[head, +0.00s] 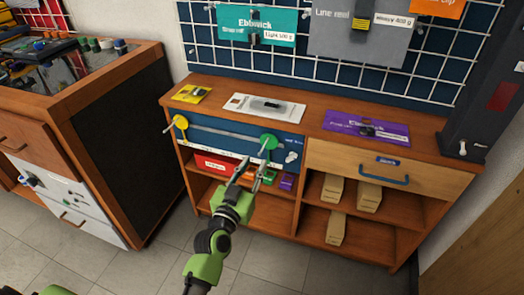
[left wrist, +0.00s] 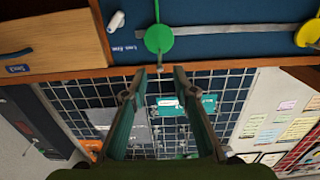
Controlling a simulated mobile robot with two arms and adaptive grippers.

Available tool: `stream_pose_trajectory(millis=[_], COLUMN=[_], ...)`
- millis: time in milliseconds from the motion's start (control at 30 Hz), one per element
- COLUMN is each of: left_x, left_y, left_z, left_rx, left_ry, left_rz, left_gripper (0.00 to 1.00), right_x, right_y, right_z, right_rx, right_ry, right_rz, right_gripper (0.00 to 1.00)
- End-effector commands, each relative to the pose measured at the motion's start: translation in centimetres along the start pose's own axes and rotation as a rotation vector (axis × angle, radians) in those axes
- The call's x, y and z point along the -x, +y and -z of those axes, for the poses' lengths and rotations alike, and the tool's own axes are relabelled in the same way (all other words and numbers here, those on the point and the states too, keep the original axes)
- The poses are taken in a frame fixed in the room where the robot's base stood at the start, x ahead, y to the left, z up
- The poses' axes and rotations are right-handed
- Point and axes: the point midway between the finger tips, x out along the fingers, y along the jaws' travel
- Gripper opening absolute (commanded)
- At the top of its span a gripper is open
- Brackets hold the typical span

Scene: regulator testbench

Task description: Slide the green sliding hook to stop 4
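The green sliding hook (head: 268,141) is a round green disc with a peg, at the right part of a grey rail (head: 222,133) on a blue panel. It also shows in the left wrist view (left wrist: 159,38), where the picture is upside down. My left gripper (head: 253,167) is just below the hook in the head view, fingers apart and empty. In the left wrist view its fingertips (left wrist: 159,70) point toward the hook with a gap between them, apart from it. I cannot read any stop numbers.
A yellow disc (head: 181,122) with a peg is at the rail's left end. A white fitting (head: 291,157) sits right of the hook. A drawer with a blue handle (head: 384,178) is farther right. Open shelves below hold red, green and purple boxes and several tan blocks.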

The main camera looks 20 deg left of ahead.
Motion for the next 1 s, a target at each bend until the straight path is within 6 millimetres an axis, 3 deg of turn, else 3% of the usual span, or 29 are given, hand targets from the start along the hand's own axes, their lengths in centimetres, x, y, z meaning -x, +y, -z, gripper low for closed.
stream_pose_trajectory(millis=[200,400,867,967,1000], left_x=[-4.5,-7.1,-8.2,-8.2,-8.2], left_y=[0.0,0.0,0.0,0.0,0.0], left_z=[-0.1,-0.1,-0.1,-0.1,-0.1], left_rx=[0.002,0.000,0.001,0.001,0.001], left_ry=[0.002,0.000,-0.002,-0.002,-0.002], left_rz=[0.000,0.000,-0.001,-0.001,-0.001], left_gripper=[0.26,0.26,0.26,0.00,0.00], right_x=[1.9,3.5,4.3,4.3,4.3], right_y=[0.1,0.2,0.2,0.2,0.2], right_z=[0.8,1.3,1.5,1.5,1.5], right_rx=[-0.002,-0.003,-0.004,-0.004,-0.004], right_ry=[0.013,0.021,0.023,0.024,0.024], right_rz=[-0.002,-0.003,-0.004,-0.004,-0.004], right_gripper=[0.40,0.40,0.40,0.40,0.40])
